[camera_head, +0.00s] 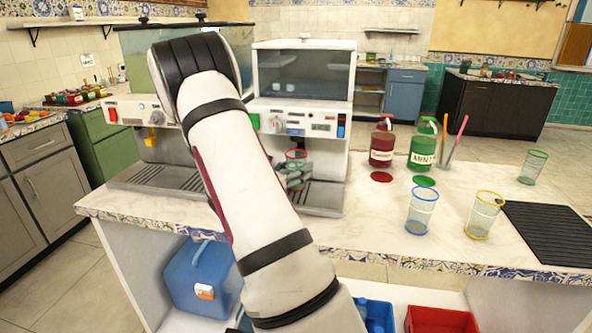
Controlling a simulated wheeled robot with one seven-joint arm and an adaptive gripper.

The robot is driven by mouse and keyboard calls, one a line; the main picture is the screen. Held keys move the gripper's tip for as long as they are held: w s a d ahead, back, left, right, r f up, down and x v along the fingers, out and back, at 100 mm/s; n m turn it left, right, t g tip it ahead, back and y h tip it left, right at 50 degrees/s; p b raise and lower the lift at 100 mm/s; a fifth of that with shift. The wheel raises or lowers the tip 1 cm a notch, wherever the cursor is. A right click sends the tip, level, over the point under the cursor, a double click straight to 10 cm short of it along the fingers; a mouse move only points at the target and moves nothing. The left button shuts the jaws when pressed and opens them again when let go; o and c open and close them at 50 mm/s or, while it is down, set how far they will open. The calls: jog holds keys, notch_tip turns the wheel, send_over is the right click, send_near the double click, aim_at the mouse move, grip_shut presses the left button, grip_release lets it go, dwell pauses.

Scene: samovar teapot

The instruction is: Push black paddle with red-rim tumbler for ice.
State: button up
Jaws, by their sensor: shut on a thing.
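The red-rim tumbler (296,155) is in front of the right-hand dispensing machine (303,85), low under its front panel and above the drip tray. My gripper (297,181) is shut on it; my arm hides part of the gripper and of the machine. The tumbler looks about upright. I cannot make out the black paddle clearly; it may be behind the tumbler or my arm. I cannot tell whether the tumbler touches it, or whether there is ice in the tumbler.
On the counter (370,225) stand a blue-rim tumbler (421,211), a yellow-rim tumbler (483,214), a green-rim tumbler (533,168), a red bottle (382,148) and a green bottle (422,150). A black ribbed mat (548,234) lies at right. The counter's front middle is clear.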

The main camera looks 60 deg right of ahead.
jog(key=shift+d+r, duration=0.1)
jog(key=shift+d, duration=0.2)
jog(key=shift+s+a, duration=0.1)
jog(key=shift+a, duration=0.05)
jog(key=shift+s+a+p, duration=0.3)
jog(key=shift+a, duration=0.45)
jog(key=shift+s+a+p, duration=0.25)
jog(key=shift+a+p, duration=0.1)
jog(key=shift+a, duration=0.4)
jog(key=shift+s+a+p, duration=0.3)
jog(key=shift+a, duration=0.45)
jog(key=shift+s+a+p, duration=0.55)
jog(key=shift+s+a, duration=0.1)
jog(key=shift+a, duration=0.9)
jog(key=shift+s+a+p, duration=0.5)
jog(key=shift+s+a, duration=0.1)
jog(key=shift+a, duration=0.95)
jog(key=shift+s+a+p, duration=0.55)
jog(key=shift+s+a, duration=0.1)
jog(key=shift+a, duration=0.9)
jog(key=shift+r+p, duration=0.15)
jog(key=shift+p, duration=0.65)
jog(key=p, duration=0.3)
jog(key=shift+w+d+r, duration=0.15)
jog(key=shift+r, duration=0.05)
jog(key=shift+p, duration=0.6)
